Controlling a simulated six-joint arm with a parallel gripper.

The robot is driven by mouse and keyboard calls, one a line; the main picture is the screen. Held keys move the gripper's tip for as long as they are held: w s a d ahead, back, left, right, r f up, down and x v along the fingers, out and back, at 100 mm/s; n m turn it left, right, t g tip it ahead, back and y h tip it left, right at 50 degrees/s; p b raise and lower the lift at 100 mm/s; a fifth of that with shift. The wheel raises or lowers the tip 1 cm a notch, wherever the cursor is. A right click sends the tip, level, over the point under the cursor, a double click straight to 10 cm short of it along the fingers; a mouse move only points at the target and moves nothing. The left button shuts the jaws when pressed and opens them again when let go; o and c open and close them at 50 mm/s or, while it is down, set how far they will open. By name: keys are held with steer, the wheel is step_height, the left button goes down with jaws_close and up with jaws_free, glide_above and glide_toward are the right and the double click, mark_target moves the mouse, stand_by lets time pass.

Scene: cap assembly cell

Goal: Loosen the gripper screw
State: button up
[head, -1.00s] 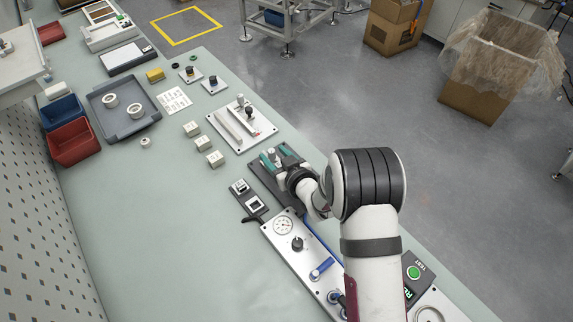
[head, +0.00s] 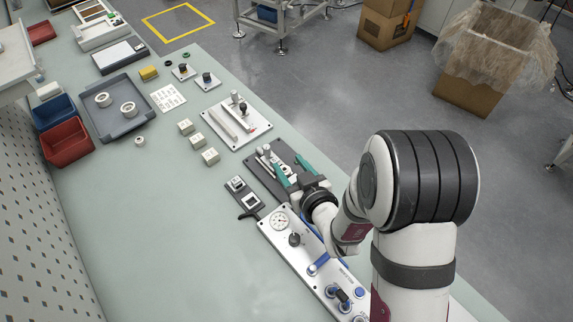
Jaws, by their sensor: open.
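A dark plate (head: 251,161) with a small light metal device (head: 266,153) on it lies near the bench's right edge. The device has small upright parts; I cannot make out which of them is the screw. My gripper (head: 294,169) has two teal fingers, spread apart with a gap between them. It is at the near right side of the device, its fingers pointing toward it. Nothing shows held between the fingers. My wrist hides the near right part of the plate, and I cannot tell whether the fingers touch anything.
A silver panel (head: 272,238) with a gauge, knob and blue lever lies nearer. A small dark switch block (head: 243,195) is left of the plate. Several pale cubes (head: 210,156) and a light fixture plate (head: 222,134) lie beyond. The left middle of the bench (head: 150,225) is clear.

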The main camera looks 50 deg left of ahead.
steer(key=s+a+r+m+t+h, duration=0.1)
steer(key=s+a+m+t+h, duration=0.15)
steer(key=a+t, duration=0.2)
steer(key=m+t+h, duration=0.3)
steer(key=m, duration=0.3)
glide_toward(265, 150)
steer(key=shift+n, duration=0.25)
steer(key=x, duration=1.1)
jaws_close()
